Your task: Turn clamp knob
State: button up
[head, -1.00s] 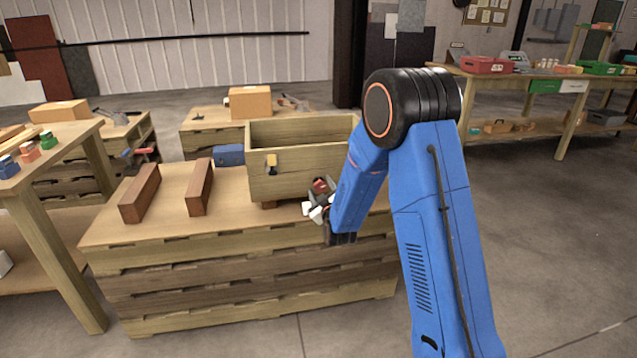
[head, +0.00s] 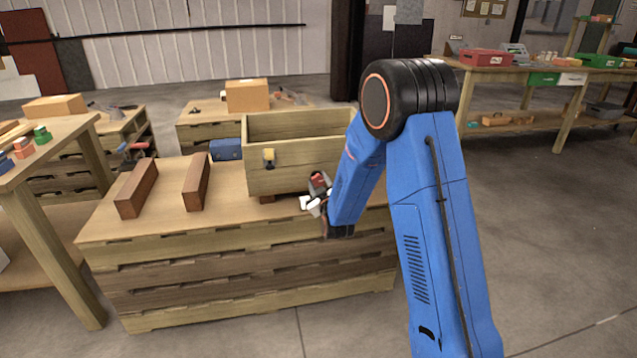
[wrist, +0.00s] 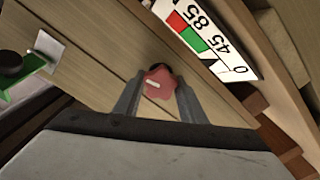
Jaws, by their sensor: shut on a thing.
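The red clamp knob (wrist: 160,83) has a lobed shape and a short white mark on its face. It sits on the front of the wooden box (head: 290,180) on the pallet bench. In the wrist view the two fingers of my gripper (wrist: 158,98) stand on either side of the knob and are shut on it. In the head view my gripper (head: 316,196) is at the lower right of the box front. The knob is small and partly hidden there, showing as a red spot (head: 318,180).
A gauge plate (wrist: 205,38) with red and green bands and numbers is above the knob. A green part with a black knob (wrist: 12,75) is at the left. Two brown blocks (head: 136,188) (head: 196,182) and a blue box (head: 227,149) stand left of the wooden box.

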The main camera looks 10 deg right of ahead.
jog(key=shift+m, duration=2.3)
jog(key=o, duration=1.1)
jog(key=shift+c, duration=0.2)
